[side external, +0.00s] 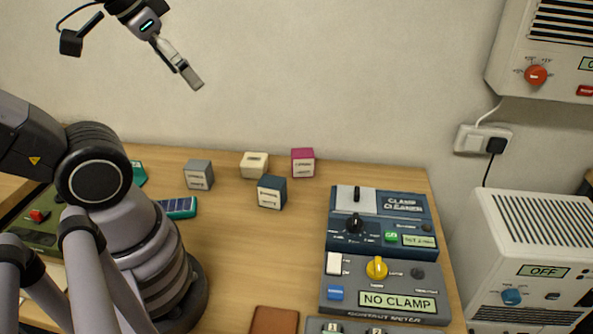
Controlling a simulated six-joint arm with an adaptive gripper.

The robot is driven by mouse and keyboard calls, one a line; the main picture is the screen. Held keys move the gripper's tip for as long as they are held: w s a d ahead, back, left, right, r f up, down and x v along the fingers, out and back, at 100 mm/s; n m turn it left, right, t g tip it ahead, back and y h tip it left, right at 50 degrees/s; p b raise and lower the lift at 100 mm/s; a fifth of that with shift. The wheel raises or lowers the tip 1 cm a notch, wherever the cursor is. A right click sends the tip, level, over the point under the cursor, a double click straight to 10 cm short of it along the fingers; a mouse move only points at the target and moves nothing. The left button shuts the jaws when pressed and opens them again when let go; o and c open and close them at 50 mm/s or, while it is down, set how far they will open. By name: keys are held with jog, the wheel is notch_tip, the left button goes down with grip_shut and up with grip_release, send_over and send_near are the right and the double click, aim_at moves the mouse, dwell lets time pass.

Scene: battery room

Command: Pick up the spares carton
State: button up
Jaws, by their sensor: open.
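Several small box-shaped cartons stand toward the back of the wooden table: a grey one (199,175), a cream one (255,165), a dark blue one (271,192) and a magenta one (303,163). Their front labels are too small to read, so I cannot tell which is the spares carton. My gripper (192,77) is high above the table at the upper left, in front of the wall, angled downward. It is open, seen nearly edge-on, and holds nothing. It is well clear of all the cartons.
Control panels (384,301) with knobs and a "NO CLAMP" display line the table's right side. A brown flat item (275,320) lies at the front. A blue-green panel (178,208) lies beside my arm's base. The table's middle is clear.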

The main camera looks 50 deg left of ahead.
jog(key=m+g+y, duration=0.9)
jog(key=g+y, duration=0.1)
jog(key=g, duration=0.5)
send_over(200, 164)
jog(key=w+d, duration=0.2)
jog(key=f, duration=2.7)
jog(key=shift+s+a+f, duration=0.15)
jog(key=shift+s+f, duration=0.05)
jog(key=shift+s, duration=0.05)
notch_tip(200, 164, down, 7)
jog(key=shift+s+a+f, duration=0.1)
jog(key=shift+a+f, duration=0.05)
jog(key=shift+f, duration=0.05)
jog(key=shift+x, duration=1.15)
jog(key=shift+s+a+f, duration=0.2)
jog(key=shift+s+f, duration=0.05)
jog(key=shift+f, duration=0.05)
jog(key=c, duration=1.3)
